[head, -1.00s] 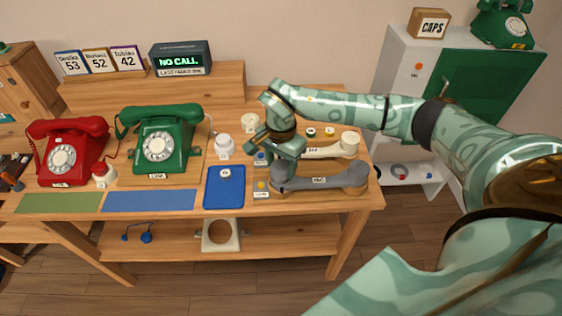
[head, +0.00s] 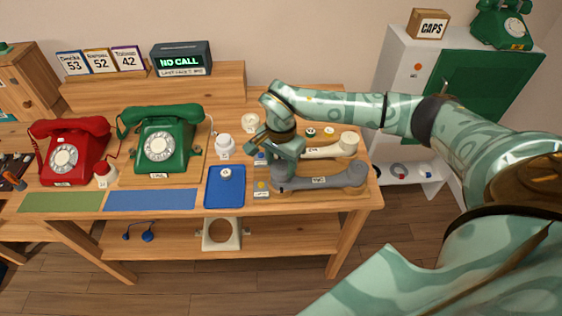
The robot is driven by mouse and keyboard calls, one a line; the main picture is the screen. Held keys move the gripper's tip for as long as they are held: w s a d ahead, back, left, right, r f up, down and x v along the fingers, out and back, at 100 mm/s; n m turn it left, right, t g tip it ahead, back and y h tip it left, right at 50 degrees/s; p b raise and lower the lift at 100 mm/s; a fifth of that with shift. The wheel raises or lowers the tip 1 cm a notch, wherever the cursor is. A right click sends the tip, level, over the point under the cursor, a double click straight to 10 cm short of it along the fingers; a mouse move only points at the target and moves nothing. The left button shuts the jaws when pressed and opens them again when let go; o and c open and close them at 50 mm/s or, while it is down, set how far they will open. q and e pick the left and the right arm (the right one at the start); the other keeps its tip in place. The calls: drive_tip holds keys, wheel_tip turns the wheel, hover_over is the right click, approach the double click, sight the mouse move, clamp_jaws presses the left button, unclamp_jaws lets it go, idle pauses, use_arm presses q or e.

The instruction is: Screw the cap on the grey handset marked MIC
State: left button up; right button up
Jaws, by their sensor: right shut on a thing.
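The grey handset (head: 328,183) lies on the right front of the table, with a small white label whose letters are too small to read. My right gripper (head: 281,168) is over its left end, pointing down. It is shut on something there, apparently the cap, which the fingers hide. I cannot tell how the cap sits on the handset end. My left gripper is not in view.
A cream handset (head: 330,151) lies just behind the grey one. A blue tray (head: 225,198) with a small white piece is to the left, and a white jar (head: 223,148) stands behind it. Green (head: 160,145) and red (head: 66,155) phones stand further left.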

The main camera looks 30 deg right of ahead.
drive_tip(key=shift+f, duration=0.65)
drive_tip(key=o, duration=1)
drive_tip(key=shift+c, duration=0.2)
drive_tip(key=shift+r, duration=0.1)
wheel_tip(320, 180, up, 16)
drive_tip(key=p, duration=0.3)
